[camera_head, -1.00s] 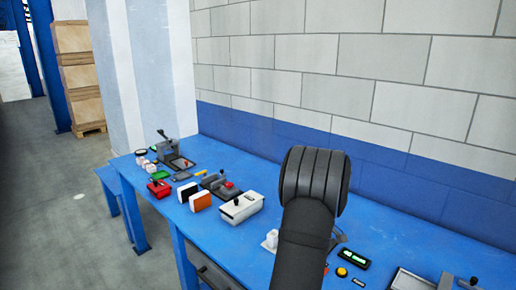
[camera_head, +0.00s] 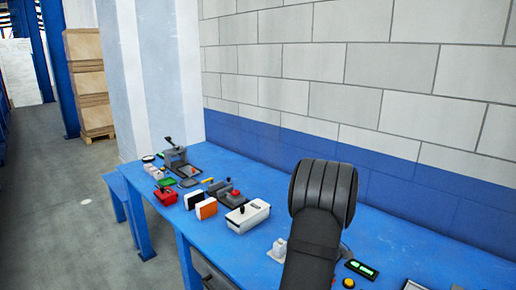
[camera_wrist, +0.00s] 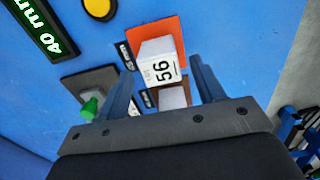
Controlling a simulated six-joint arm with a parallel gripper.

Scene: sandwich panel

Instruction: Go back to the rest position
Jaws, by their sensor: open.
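My gripper (camera_wrist: 163,95) shows in the wrist view with its two fingers spread apart, open and empty. Past the fingers, a white block marked "56" (camera_wrist: 158,65) sits on an orange patch (camera_wrist: 168,29) on the blue surface, and a second pale block (camera_wrist: 173,97) shows partly below it between the fingers. I cannot tell the exact gap between fingers and blocks. In the head view my dark arm hides the gripper and part of the blue table.
The blue table (camera_head: 430,251) runs along a block wall. On it are a white box (camera_head: 248,215), a red box (camera_head: 166,196), a grey press-like device (camera_head: 176,157) and a green-lit display (camera_head: 361,269). A green knob (camera_wrist: 89,108) is left of the fingers. Stacked crates (camera_head: 89,80) stand far left.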

